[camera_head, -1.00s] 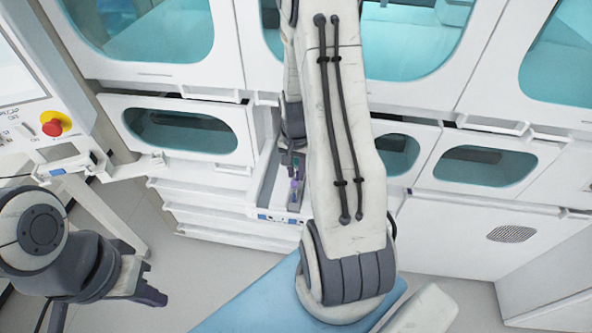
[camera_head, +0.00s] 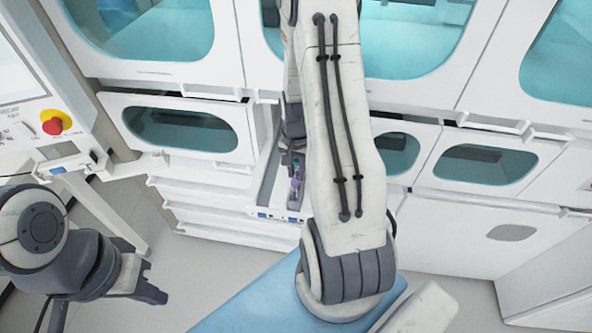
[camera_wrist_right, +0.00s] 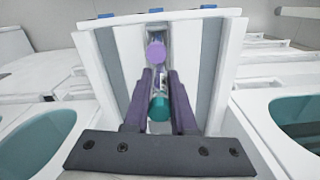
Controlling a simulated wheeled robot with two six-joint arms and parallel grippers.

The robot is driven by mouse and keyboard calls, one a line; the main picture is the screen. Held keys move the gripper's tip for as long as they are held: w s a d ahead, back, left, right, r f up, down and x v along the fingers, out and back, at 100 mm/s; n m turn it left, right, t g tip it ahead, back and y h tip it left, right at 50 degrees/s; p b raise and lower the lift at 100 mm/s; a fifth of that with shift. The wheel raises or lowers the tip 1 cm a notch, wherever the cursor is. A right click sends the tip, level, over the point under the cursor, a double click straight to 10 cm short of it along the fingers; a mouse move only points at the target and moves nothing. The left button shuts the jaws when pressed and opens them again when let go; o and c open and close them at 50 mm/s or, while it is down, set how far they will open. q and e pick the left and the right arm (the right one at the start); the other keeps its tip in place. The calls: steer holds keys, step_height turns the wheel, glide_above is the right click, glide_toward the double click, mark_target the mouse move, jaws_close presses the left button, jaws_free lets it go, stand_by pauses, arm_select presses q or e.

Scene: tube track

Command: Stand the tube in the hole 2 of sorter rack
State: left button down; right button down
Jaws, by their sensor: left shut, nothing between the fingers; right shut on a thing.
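My right gripper (camera_head: 292,162) is over a narrow white tray (camera_head: 268,186) at the middle cabinet, partly hidden by my own arm in the head view. In the right wrist view, its two fingers (camera_wrist_right: 160,80) are shut on a tube with a teal cap (camera_wrist_right: 159,108). A purple cap (camera_wrist_right: 155,51) shows just beyond the fingertips, above a clear part in the grey channel; it also shows in the head view (camera_head: 295,183). Hole 2 of the sorter rack cannot be made out. My left gripper (camera_head: 152,293) is shut and empty at lower left, far from the tray.
The tray's side walls (camera_wrist_right: 232,60) rise on both sides of my right gripper. White cabinets with teal windows (camera_head: 180,130) stand behind. A panel with a red button (camera_head: 57,122) is at left. Open floor (camera_head: 195,285) lies right of my left gripper.

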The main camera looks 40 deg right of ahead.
steer(key=shift+f, duration=0.4)
steer(key=shift+f+b, duration=0.35)
steer(key=shift+b, duration=0.1)
steer(key=shift+f, duration=0.25)
stand_by(0.3)
steer(key=shift+f+b, duration=0.35)
steer(key=shift+b, duration=0.05)
steer(key=c, duration=0.7)
jaws_free()
steer(key=shift+o, duration=0.2)
